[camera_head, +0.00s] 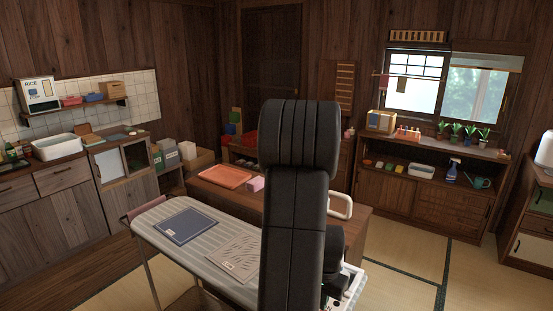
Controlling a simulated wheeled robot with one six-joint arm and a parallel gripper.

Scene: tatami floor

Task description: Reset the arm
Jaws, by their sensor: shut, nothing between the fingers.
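My black arm (299,190) stands upright in the middle of the view, with a thick rounded link at its top. Dark and white parts show low beside it, but I cannot make out my gripper's fingers among them. The arm hides part of the desk and of the grey board behind it.
A grey ironing board (192,236) bears a dark blue mat (184,226) and a beige mat (233,259). Behind it, a wooden desk (225,198) holds an orange tray (224,177) and a pink box (256,184). Tatami floor (405,258) is clear at right, before a cabinet (436,205).

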